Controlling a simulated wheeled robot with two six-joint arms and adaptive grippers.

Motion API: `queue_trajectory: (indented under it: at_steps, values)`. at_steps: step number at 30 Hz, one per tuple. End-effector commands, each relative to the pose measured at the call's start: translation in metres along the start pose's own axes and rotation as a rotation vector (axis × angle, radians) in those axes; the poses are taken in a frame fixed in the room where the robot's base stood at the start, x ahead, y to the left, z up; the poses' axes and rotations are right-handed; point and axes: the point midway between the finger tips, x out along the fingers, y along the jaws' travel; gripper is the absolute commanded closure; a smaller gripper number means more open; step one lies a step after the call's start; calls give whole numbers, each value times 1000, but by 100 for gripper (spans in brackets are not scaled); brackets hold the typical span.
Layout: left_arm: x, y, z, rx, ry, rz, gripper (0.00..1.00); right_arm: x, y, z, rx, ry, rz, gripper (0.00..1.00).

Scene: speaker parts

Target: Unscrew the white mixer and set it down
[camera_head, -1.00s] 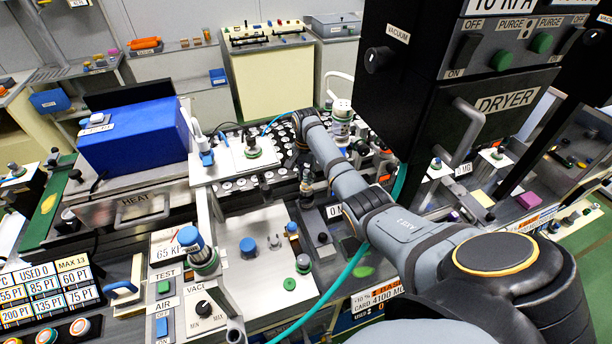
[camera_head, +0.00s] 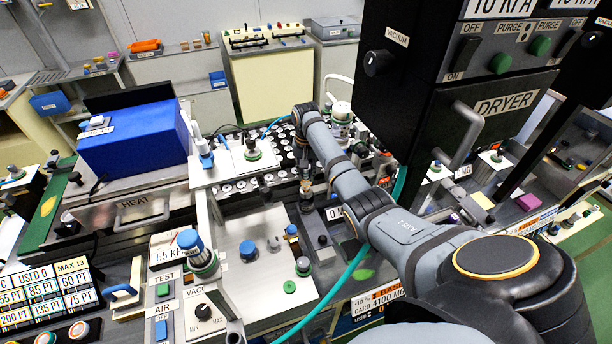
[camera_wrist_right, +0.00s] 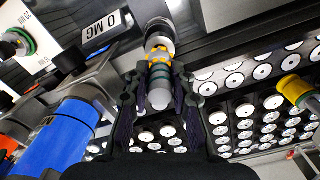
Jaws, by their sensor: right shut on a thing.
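My right gripper (camera_wrist_right: 161,80) is shut on a pale grey-white, round-ended piece (camera_wrist_right: 160,98) with a yellow-dotted band, which I take to be the white mixer. Its far end meets a dark and silver round fitting (camera_wrist_right: 158,38); I cannot tell whether the two are still joined. In the head view my right gripper (camera_head: 305,180) is small and points down near the middle of the bench. The held piece is hard to make out there. My left gripper is not in view.
A rack of white-topped round parts (camera_wrist_right: 240,130) lies below and right of the gripper. A blue cylinder (camera_wrist_right: 58,140) stands close on the left and a yellow-topped part (camera_wrist_right: 297,90) on the right. The black dryer (camera_head: 490,110) stands right of my arm. A pale panel (camera_head: 262,280) has bare areas.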

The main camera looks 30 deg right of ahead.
Motion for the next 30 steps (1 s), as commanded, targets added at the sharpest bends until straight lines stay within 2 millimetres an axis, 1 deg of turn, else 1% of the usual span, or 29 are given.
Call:
queue_trajectory:
  at_steps: [9,13,30]
  values:
    - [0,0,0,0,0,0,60,-16,0,-1,0,2,-1,94]
    - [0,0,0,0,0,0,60,-20,0,0,1,1,-1,94]
    - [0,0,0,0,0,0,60,-20,0,0,0,1,0,94]
